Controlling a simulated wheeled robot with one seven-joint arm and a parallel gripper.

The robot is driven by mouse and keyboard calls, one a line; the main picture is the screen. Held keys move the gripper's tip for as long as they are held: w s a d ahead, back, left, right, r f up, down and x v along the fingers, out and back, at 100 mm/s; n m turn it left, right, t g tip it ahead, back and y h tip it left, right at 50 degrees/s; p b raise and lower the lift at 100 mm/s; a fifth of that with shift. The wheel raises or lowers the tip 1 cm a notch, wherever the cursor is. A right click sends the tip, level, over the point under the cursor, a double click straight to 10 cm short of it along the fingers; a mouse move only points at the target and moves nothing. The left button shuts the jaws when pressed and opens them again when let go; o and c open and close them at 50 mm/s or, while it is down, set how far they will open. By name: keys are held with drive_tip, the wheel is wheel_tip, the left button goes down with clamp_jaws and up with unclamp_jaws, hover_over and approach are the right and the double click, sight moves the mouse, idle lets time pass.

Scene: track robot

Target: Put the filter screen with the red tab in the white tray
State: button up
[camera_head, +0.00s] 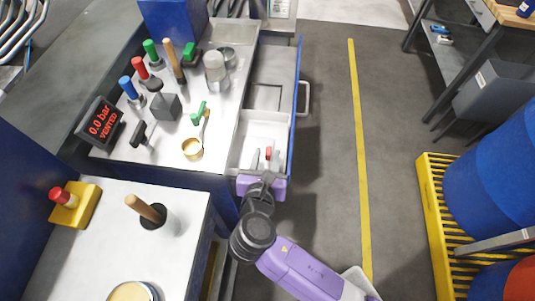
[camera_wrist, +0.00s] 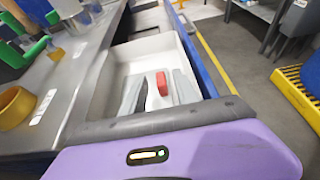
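The white tray (camera_head: 244,150) fills the near end of the open drawer; it also shows in the wrist view (camera_wrist: 107,85). A red tab (camera_wrist: 162,84) shows low in the tray, and in the head view it is a small red spot (camera_head: 268,152). The rest of its filter screen is hidden or cannot be made out. My gripper (camera_head: 266,157) reaches over the near wall into the tray. In the wrist view its two grey fingers (camera_wrist: 158,92) stand apart, one each side of the red tab, with a gap visible at the left.
A filter screen with a green tab (camera_head: 200,113) and tan ring (camera_head: 192,149) lies on the counter left of the drawer.

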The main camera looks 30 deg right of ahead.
drive_tip(key=v, duration=1.1)
drive_tip(key=s+d+f+m+y, duration=0.2)
drive_tip(key=s+f+m+y, duration=0.55)
drive_tip(key=s+m, duration=0.3)
drive_tip(key=s+d+r+m+t, duration=0.2)
drive_tip(key=s+d+r+m, duration=0.1)
drive_tip(key=s+r+m, duration=0.2)
drive_tip(key=s+d+r+m+t, duration=0.2)
drive_tip(key=s+r+m, duration=0.3)
drive_tip(key=r+m, duration=0.5)
drive_tip(key=d+m, duration=0.1)
drive_tip(key=m, duration=0.2)
drive_tip(key=shift+s, duration=0.25)
drive_tip(key=shift+y, duration=0.25)
